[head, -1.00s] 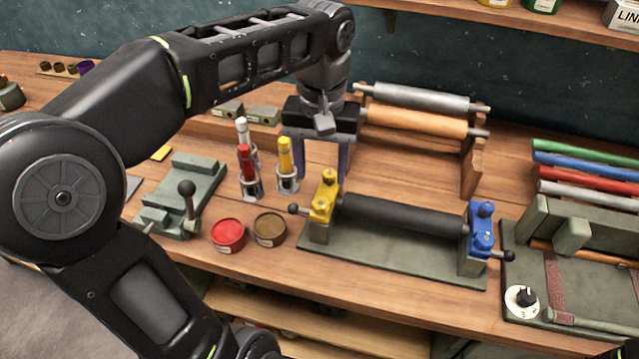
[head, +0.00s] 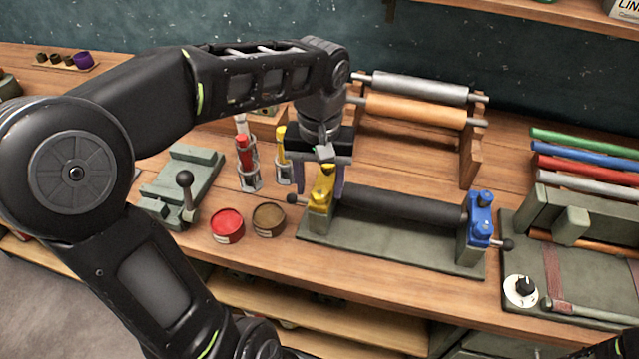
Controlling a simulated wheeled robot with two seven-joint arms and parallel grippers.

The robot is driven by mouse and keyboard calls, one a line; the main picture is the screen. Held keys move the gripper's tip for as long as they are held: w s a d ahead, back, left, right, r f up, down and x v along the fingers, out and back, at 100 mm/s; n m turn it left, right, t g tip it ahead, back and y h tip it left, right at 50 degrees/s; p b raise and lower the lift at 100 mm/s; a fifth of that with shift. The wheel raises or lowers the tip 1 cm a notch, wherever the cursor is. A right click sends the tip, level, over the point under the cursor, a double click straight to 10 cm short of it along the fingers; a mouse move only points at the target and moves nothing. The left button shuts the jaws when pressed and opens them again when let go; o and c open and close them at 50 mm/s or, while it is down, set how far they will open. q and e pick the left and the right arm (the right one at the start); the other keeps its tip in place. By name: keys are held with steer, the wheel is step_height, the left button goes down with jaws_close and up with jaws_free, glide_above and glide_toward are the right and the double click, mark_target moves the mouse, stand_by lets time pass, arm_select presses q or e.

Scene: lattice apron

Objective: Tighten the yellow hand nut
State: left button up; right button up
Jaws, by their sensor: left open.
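The yellow bearing block (head: 319,197) stands at the left end of the black roller on a grey-green base. A yellow hand nut (head: 327,172) shows at its top, partly covered by my gripper. My left gripper (head: 320,184) is open and points down over the block. One finger shows on each side of the block's top, with the nut between them in this view. I cannot tell whether the fingers touch the nut. A matching blue block (head: 480,220) with blue nuts holds the roller's right end. My right gripper is out of view.
A red tin (head: 227,224) and a brown tin (head: 269,219) stand left of the base. Red and yellow tubes in holders stand behind. A rack (head: 474,150) with grey and orange rollers is at the back. A green press bed (head: 550,260) lies right.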

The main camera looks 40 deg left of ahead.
arm_select(q)
steer(key=shift+f, duration=0.45)
steer(key=shift+c, duration=0.4)
jaws_close()
